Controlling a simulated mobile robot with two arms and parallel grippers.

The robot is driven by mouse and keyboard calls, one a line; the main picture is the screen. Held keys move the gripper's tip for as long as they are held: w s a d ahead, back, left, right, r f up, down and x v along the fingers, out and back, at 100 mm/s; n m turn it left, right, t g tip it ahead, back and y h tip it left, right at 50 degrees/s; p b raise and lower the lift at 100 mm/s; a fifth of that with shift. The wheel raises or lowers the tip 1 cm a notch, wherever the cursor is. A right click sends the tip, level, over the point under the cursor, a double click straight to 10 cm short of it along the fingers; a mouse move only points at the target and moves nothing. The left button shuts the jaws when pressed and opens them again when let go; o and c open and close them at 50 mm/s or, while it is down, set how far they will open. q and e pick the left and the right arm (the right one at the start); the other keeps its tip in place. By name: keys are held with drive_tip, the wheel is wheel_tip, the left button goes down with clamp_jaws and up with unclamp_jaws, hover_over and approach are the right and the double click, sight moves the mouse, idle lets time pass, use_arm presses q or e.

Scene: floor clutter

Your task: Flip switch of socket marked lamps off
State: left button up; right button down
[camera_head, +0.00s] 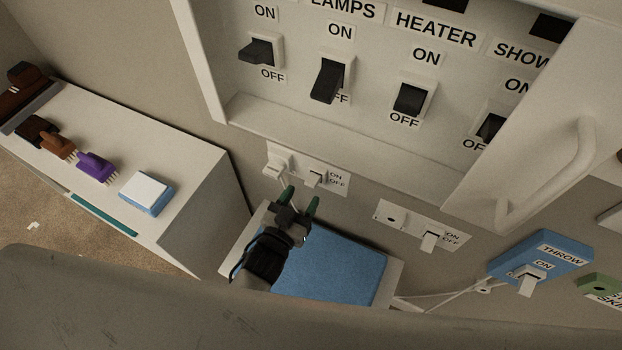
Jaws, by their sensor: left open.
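A grey panel (300,115) on the wall carries a row of black rocker switches with ON above and OFF below. The label ending in "AMPS" (345,8) is cut off at the top edge. The switch under it (328,82) sticks out and hides part of its OFF mark. A white wall socket (310,178) with its own small ON/OFF switch sits below the panel. My left gripper (300,200) is open and empty, its green-tipped fingers pointing up just below this socket. I cannot tell whether it touches the socket. My right gripper is out of view.
Switches for the heater (411,100) and others flank it. An open panel door with a handle (548,175) stands right. Another white socket (428,238), a blue "THROW" socket (540,262) and cables line the wall. A blue-topped box (345,265) lies below; a white cabinet (185,205) stands left.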

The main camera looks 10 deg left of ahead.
sight(309, 185)
use_arm(q)
drive_tip(key=x, duration=0.5)
drive_tip(key=shift+w+d, duration=0.1)
drive_tip(key=shift+w, duration=0.05)
